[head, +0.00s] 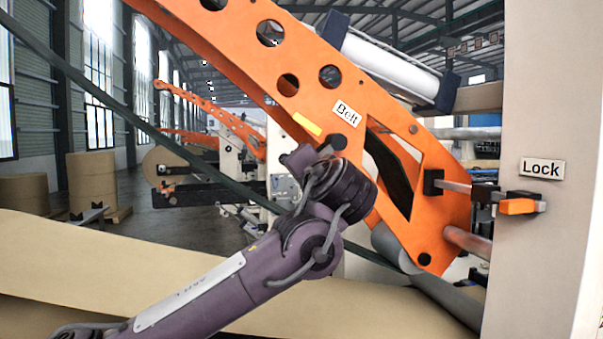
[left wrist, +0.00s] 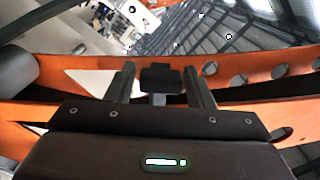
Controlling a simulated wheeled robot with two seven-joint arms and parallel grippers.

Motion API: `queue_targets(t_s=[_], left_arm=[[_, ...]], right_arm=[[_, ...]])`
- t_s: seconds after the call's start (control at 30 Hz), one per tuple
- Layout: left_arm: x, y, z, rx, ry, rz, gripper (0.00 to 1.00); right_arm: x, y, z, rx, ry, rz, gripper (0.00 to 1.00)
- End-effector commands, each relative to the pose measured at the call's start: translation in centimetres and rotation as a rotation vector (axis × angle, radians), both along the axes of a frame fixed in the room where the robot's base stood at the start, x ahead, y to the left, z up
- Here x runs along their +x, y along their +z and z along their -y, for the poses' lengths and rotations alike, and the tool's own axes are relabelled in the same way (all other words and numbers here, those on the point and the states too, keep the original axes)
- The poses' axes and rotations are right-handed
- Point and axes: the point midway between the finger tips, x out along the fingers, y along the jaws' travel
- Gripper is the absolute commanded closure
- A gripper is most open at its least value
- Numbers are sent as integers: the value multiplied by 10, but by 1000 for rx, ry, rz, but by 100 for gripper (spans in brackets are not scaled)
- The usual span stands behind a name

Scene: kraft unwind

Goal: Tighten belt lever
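The orange machine arm (head: 285,60) slants down to the right and carries a "Belt" label (head: 346,113). A yellow strip (head: 307,124) lies just left of the label, and a dark knob (head: 338,141) shows below it. My left gripper (head: 322,150) is at the orange arm below the label, mostly hidden by my own wrist. In the left wrist view, its two fingers (left wrist: 160,72) stand apart on either side of a black block (left wrist: 160,80), likely the belt lever. A narrow gap shows beside the block; firm contact is not visible. My right gripper is out of view.
A "Lock" label (head: 542,168) is on the pale upright panel (head: 545,260) at right, above an orange-tipped handle (head: 518,206). A green strap (head: 110,100) crosses diagonally at left. Brown paper web (head: 70,255) spans the foreground. A white roller (head: 385,65) sits behind the orange arm.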

Motion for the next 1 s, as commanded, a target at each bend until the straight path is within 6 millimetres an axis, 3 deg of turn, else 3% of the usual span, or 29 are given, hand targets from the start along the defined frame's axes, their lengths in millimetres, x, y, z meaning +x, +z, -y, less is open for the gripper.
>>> queue_targets(t_s=[0.03, 0.37, 0.67, 1.0], left_arm=[[0, 0, 0, 0, 0, 0, 59], [1, 0, -1, 0, 1, -1, 100], [0, 2, -3, 37, 2, -12, 100], [-3, 18, -13, 240, 4, -78, 100]], right_arm=[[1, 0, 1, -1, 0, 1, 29], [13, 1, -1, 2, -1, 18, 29], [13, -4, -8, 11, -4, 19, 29], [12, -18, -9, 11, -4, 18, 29]])
